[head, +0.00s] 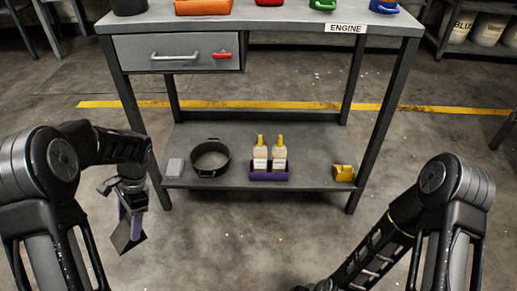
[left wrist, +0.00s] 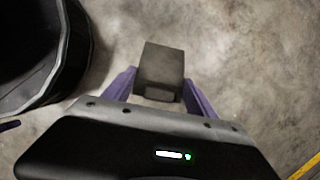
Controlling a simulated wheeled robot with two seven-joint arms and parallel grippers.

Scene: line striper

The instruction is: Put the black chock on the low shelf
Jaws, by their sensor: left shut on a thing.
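The black chock (head: 124,238) is a dark block held in my left gripper (head: 122,212), to the left of the workbench and above the floor. In the left wrist view the chock (left wrist: 161,70) sits between the two purple fingers of the gripper (left wrist: 158,88), which are shut on it. The low shelf (head: 222,146) is a grey board under the bench, to the right of the gripper and apart from it. Of my right arm only the links show at the lower right; its fingers are not clearly seen.
Free room shows between caddy and yellow block. The bench's front left leg (head: 142,140) stands near my left gripper.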

